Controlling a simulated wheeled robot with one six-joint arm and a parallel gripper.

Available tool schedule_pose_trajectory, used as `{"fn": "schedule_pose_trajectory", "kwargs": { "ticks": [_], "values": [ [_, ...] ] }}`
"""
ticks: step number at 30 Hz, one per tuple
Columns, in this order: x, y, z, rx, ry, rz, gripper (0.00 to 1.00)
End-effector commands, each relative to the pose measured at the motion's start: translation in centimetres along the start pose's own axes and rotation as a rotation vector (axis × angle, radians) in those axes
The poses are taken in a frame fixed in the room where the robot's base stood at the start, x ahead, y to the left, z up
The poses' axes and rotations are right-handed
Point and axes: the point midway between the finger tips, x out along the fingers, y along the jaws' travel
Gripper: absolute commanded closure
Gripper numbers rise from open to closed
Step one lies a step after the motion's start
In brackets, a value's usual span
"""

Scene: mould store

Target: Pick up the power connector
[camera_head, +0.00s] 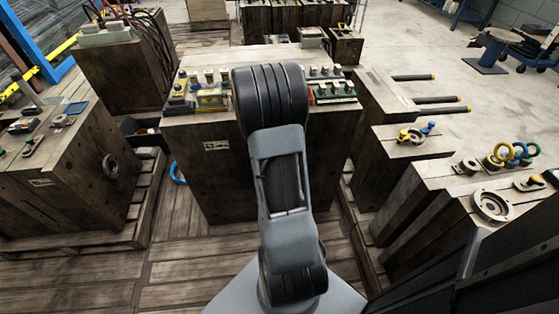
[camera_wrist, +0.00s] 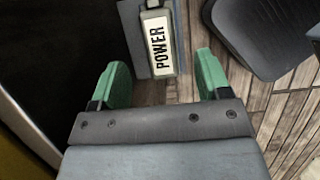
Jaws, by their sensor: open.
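The power connector (camera_wrist: 157,42) shows in the wrist view at top centre. It has a dark body and a white label reading "POWER" in black, and it lies against a grey plate (camera_wrist: 131,22). My gripper (camera_wrist: 162,65) is open, with its two green fingers apart and nothing held. The connector's lower end shows between the fingertips; I cannot tell how far below or ahead it is. In the head view my arm covers the middle, the gripper is hidden, and I cannot make out the connector.
In the wrist view a dark rounded panel (camera_wrist: 262,35) is at right above wooden boards (camera_wrist: 285,130). In the head view a large dark block (camera_head: 215,160) carries fittings. Another block (camera_head: 60,190) stands left, and lower blocks with coloured rings (camera_head: 500,155) stand right.

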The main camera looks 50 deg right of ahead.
Motion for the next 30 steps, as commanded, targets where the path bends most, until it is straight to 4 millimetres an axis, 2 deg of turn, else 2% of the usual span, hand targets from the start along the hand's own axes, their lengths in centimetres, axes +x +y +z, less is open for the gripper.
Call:
{"fn": "schedule_pose_trajectory", "kwargs": {
  "ticks": [8,18,26,30],
  "values": [
    [1.3,0.0,-0.1,0.0,0.0,-0.001,0.3],
    [5.5,0.1,-0.5,0.001,0.0,-0.002,0.3],
    [5.6,0.1,-0.4,0.001,0.001,0.001,0.3],
    [5.6,0.1,-0.4,0.001,0.0,0.0,0.43]
  ]
}}
